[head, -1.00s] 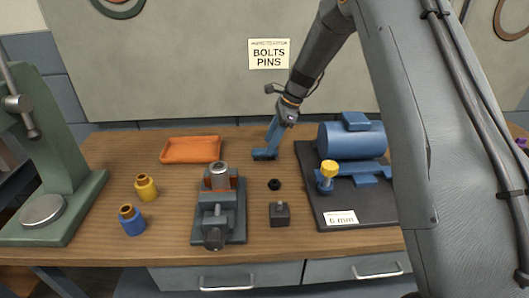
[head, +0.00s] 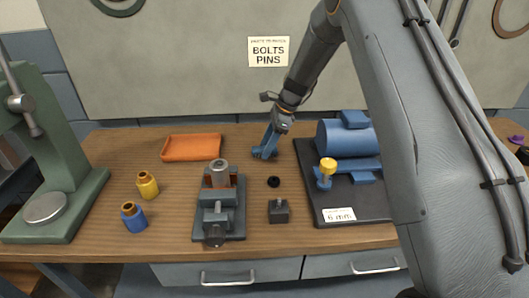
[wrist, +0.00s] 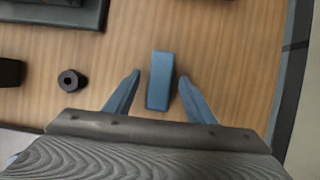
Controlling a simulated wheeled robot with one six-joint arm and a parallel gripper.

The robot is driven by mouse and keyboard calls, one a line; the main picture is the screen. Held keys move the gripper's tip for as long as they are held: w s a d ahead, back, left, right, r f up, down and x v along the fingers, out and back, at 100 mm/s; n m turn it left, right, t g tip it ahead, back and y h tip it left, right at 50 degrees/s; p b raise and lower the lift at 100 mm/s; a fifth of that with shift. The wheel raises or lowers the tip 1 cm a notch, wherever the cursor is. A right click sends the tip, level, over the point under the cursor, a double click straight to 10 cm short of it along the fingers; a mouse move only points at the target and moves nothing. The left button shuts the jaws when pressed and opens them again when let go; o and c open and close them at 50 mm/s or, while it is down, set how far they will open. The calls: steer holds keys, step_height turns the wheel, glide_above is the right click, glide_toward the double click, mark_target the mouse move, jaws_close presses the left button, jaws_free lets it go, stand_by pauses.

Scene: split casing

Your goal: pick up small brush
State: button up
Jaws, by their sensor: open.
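A plain blue oblong block (wrist: 160,82) lies on the wooden table in the wrist view. It is the only thing between my fingers and seems to be the small brush; no bristles show. My gripper (head: 267,146) is at the back of the table in the head view, between the orange tray and the blue motor. In the wrist view its two blue fingers (wrist: 160,90) are open on either side of the block, with a gap on each side. In the head view the block is hard to tell from the blue fingers.
A black ring (head: 273,182) and a dark block with a pin (head: 278,212) lie in front of my gripper. A vise (head: 218,205) and orange tray (head: 192,148) are left. The blue motor (head: 342,142) on its dark base plate (head: 313,190) is right.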

steer(key=shift+c, duration=0.4)
steer(key=c, duration=1.1)
step_height(320, 180, up, 10)
steer(key=b, duration=0.3)
steer(key=shift+r, duration=0.25)
